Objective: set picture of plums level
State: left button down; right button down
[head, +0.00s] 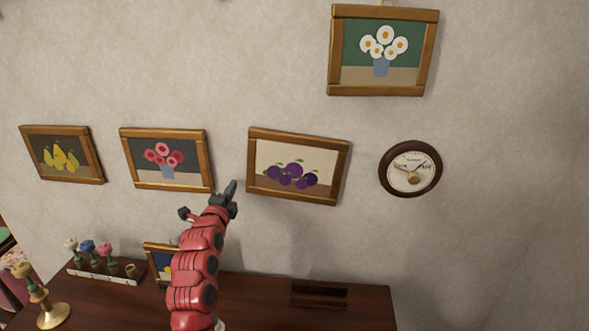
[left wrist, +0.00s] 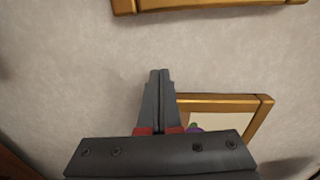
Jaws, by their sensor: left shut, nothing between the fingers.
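The picture of plums (head: 298,166) hangs on the wall in a wooden frame, in the middle of the head view. It is tilted, with its right side lower than its left. Its frame (left wrist: 232,101) also shows at lower right in the left wrist view, partly hidden behind my gripper. My left gripper (head: 232,187) is shut and empty, just left of the picture's lower left corner in the head view. Its closed fingers (left wrist: 160,74) point up along the wall in the left wrist view. I cannot tell whether they touch the frame. My right gripper is out of view.
Pictures of red flowers (head: 167,160) and pears (head: 62,154) hang to the left, daisies (head: 384,50) above right.

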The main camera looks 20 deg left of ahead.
aim_at(247, 186)
pick_arm(q)
jog(key=shift+w+d, duration=0.25)
jog(key=shift+d, duration=0.75)
jog(key=shift+w+d, duration=0.25)
jog(key=shift+d, duration=0.75)
dwell(1.7)
jog(key=shift+s+a+b, duration=0.25)
jog(key=shift+a+b, duration=0.7)
jog(key=shift+b, duration=0.15)
jog(key=b+v, duration=0.1)
jog(key=v, duration=0.7)
